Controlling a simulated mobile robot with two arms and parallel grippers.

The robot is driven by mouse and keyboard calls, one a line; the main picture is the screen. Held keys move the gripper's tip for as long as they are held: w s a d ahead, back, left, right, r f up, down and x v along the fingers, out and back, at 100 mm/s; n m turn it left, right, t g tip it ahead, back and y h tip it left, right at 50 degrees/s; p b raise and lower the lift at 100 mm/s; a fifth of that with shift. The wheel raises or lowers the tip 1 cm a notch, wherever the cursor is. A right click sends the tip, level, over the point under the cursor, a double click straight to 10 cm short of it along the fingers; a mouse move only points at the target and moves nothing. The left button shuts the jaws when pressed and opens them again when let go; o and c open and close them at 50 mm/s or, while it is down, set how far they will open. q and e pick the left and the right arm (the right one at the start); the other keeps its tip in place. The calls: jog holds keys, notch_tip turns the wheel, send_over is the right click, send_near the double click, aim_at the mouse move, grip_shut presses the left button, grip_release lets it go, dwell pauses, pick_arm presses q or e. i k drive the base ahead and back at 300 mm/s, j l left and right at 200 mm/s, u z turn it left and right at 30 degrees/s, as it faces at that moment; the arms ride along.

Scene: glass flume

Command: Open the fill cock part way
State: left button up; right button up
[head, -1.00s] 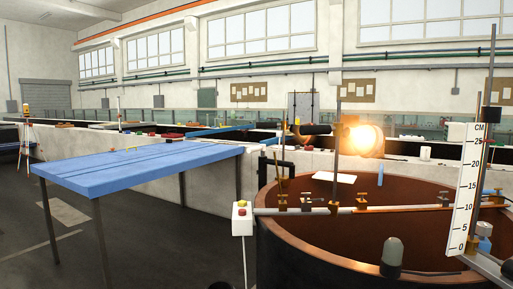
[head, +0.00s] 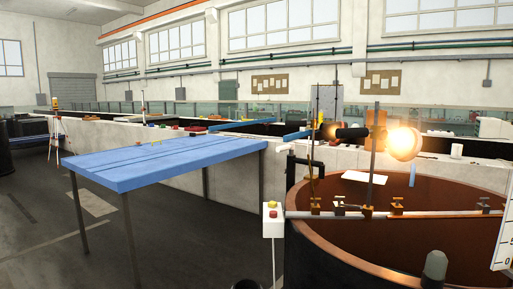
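I cannot pick out the fill cock for certain in the head view. A round brown-walled tank (head: 330,248) stands at the right, with a pale bar (head: 330,215) across it carrying several small brass fittings, such as one at the bar's right part (head: 397,205). A black bent pipe (head: 291,172) stands at the tank's left rim. A lit lamp (head: 403,143) on an upright rod glows above the tank. Neither of my grippers is in view.
A control box (head: 273,222) with red and yellow buttons stands by the tank's left edge. A blue table (head: 165,165) stands to the left, with open grey floor (head: 50,240) around it. A grey rounded object (head: 435,268) is at the bottom right, and a white sheet (head: 363,178) lies at the tank's back.

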aim_at(291, 146)
jog(key=i+j+u, duration=0.2)
jog(key=j+u, duration=0.2)
jog(key=i+j+u, duration=0.2)
jog(key=u, duration=0.15)
jog(key=i+j+u, duration=0.15)
jog(key=i+u, duration=0.25)
jog(key=i+j+z, duration=0.1)
jog(key=i+z, duration=0.15)
jog(key=i+j+z, duration=0.25)
jog(key=i, duration=0.15)
jog(key=l, duration=0.1)
